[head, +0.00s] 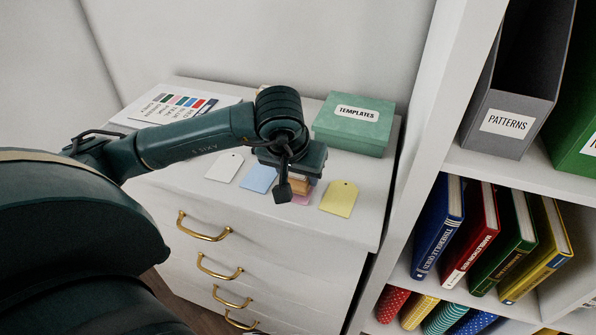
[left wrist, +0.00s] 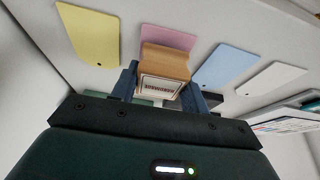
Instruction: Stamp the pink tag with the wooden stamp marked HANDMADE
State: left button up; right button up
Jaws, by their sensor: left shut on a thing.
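The wooden stamp (head: 301,185) is between the fingers of my left gripper (head: 292,182), which is shut on it. In the left wrist view the stamp (left wrist: 165,62) shows tan wood and a pale label whose dark lettering appears upside down and looks like HANDMADE. The pink tag (head: 301,199) lies on the cabinet top under the stamp, mostly hidden in the head view. In the left wrist view the pink tag (left wrist: 170,37) shows just past the stamp. I cannot tell whether the stamp touches it. My right gripper is not in view.
A yellow tag (head: 339,199) lies right of the pink one; a blue tag (head: 258,179) and a white tag (head: 224,167) lie left. A green TEMPLATES box (head: 353,126) stands behind. A colour chart (head: 180,107) lies back left. A bookshelf (head: 411,180) stands at the right.

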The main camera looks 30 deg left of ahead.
pick_arm(q)
jog(key=shift+f+b, duration=0.35)
dwell(0.7)
jog(key=shift+r, duration=0.1)
jog(key=shift+r+p, duration=1.75)
jog(key=shift+r, duration=1.65)
